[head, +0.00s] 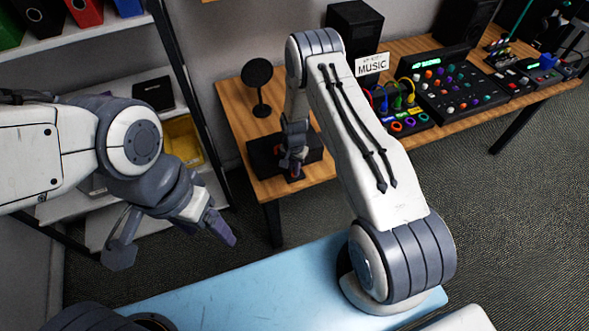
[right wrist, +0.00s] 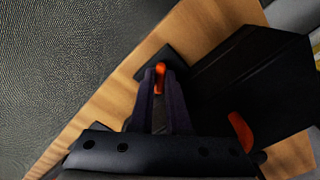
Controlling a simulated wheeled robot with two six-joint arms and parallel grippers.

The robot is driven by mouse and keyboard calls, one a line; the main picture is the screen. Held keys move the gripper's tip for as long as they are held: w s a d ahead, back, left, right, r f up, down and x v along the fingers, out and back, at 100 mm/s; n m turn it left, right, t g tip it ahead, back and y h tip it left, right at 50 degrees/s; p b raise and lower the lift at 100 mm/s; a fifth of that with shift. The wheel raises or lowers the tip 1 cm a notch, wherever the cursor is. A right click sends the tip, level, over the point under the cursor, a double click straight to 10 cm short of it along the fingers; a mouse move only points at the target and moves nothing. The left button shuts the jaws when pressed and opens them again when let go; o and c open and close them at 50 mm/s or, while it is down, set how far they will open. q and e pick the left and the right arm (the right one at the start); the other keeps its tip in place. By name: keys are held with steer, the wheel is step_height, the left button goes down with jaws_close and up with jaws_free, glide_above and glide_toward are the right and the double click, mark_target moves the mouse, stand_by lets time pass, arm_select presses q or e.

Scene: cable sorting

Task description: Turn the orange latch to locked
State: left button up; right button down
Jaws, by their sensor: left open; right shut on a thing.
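The orange latch (right wrist: 160,70) sits on a small dark plate (right wrist: 146,72) at the table's edge in the right wrist view. My right gripper (right wrist: 161,80) has its two fingers closed around it, one on each side. In the head view my right gripper (head: 291,166) reaches down beside a black case (head: 262,150), and the latch is mostly hidden there. I cannot tell the latch's exact angle or any lock marking. My left gripper (head: 221,226) hangs open and empty at the left, well away from the latch.
A second orange part (right wrist: 240,131) lies against the black case in the wrist view. A round black stand (head: 258,85), a MUSIC sign (head: 371,64), coloured cables and a mixer (head: 448,88) stand on the wooden table (head: 234,112). A shelf stands at left.

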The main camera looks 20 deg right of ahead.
steer(key=n+b, duration=0.3)
steer(key=n, duration=0.1)
steer(key=shift+d+f+n, duration=0.1)
steer(key=shift+n, duration=0.2)
steer(key=n+b, duration=0.1)
steer(key=n, duration=0.2)
steer(key=shift+d+n+b, duration=0.1)
steer(key=shift+n+b, duration=0.5)
steer(key=shift+n, duration=0.4)
steer(key=c, duration=1.2)
jaws_free()
steer(key=shift+o, duration=0.2)
steer(key=shift+r, duration=0.2)
step_height(320, 180, up, 10)
steer(key=b, duration=0.2)
steer(key=shift+r, duration=0.15)
